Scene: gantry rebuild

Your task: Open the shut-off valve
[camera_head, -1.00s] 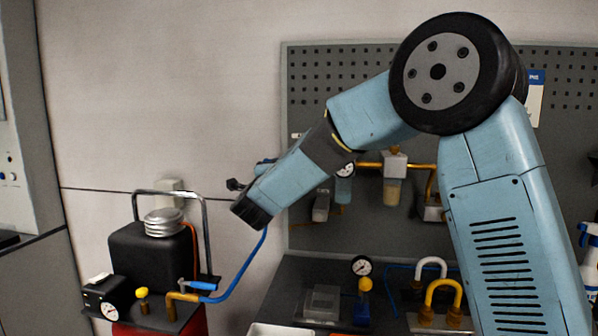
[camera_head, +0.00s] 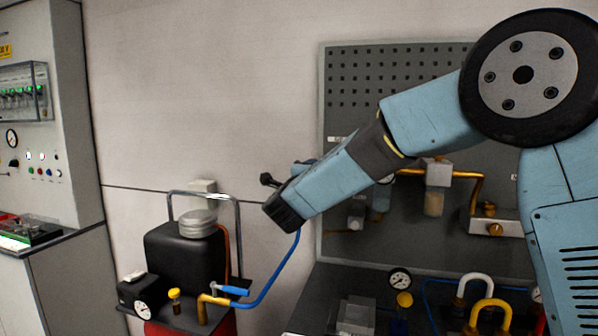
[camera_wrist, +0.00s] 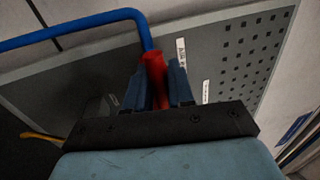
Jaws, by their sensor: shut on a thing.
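The shut-off valve appears to be the small brass fitting (camera_head: 207,302) with a blue lever (camera_head: 232,290) on the front of the compressor unit, lower left in the head view. The lever points right, roughly along the brass outlet. A blue hose (camera_head: 272,283) runs from this outlet up behind my forearm. In the wrist view my gripper (camera_wrist: 159,72) is shut on a red hose end (camera_wrist: 155,76), with the blue hose (camera_wrist: 75,30) leaving it towards the left.
The compressor has a black tank (camera_head: 184,258), a carrying handle (camera_head: 236,225) and a gauge (camera_head: 142,310). A pegboard (camera_head: 350,110) with piping stands behind my arm. A bench with yellow (camera_head: 486,312) and white bent pipes is lower right. A control cabinet (camera_head: 35,130) stands left.

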